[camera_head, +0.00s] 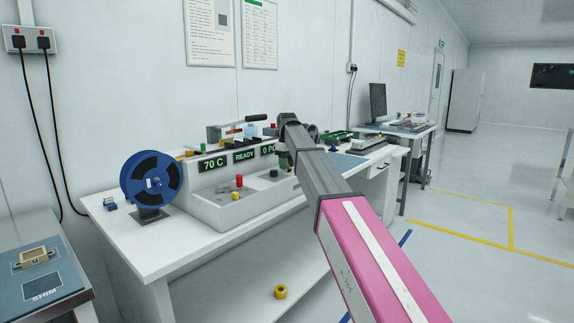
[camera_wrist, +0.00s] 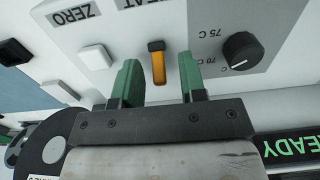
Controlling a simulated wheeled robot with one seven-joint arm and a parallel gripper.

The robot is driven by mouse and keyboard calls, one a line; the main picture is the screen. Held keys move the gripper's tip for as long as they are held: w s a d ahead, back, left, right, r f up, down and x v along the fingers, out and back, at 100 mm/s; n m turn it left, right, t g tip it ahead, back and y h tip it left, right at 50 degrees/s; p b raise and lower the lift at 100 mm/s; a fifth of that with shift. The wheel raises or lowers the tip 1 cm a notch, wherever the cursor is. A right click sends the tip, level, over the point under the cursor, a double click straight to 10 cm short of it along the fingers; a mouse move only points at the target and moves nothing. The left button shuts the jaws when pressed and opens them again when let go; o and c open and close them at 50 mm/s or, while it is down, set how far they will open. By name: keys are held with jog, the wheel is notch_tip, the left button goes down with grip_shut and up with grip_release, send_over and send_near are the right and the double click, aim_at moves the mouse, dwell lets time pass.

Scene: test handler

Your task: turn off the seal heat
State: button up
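The heat switch (camera_wrist: 157,64) is an amber lever with a dark end on the pale panel in the wrist view. A partly cut-off label by it reads "EAT". My gripper (camera_wrist: 160,78) is open, with one green finger on each side of the lever and a visible gap to each. Nothing is held. In the head view my gripper (camera_head: 284,158) is over the right part of the sealing machine (camera_head: 212,207), and my arm hides the switch. The machine's displays (camera_head: 214,163) read "70 C", "READY" and a partly hidden count.
Close to the switch are a black temperature knob (camera_wrist: 242,50) and a white button (camera_wrist: 95,57) near the "ZERO" label. A blue reel (camera_head: 151,180) stands left of the machine. A yellow roll (camera_head: 281,292) lies below the bench. The floor at right is open.

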aim_at(289, 167)
grip_shut()
jog(key=t+y, duration=0.1)
jog(key=y, duration=0.1)
jog(key=s+d+t+y, duration=0.1)
jog(key=t, duration=0.1)
jog(key=shift+s+d+r+y, duration=0.1)
jog(key=shift+s+d+y, duration=0.1)
jog(key=shift+y, duration=0.2)
jog(key=t+y, duration=0.2)
jog(key=d+t+y, duration=0.1)
jog(key=y, duration=0.1)
jog(key=shift+s, duration=0.3)
dwell(0.4)
grip_release()
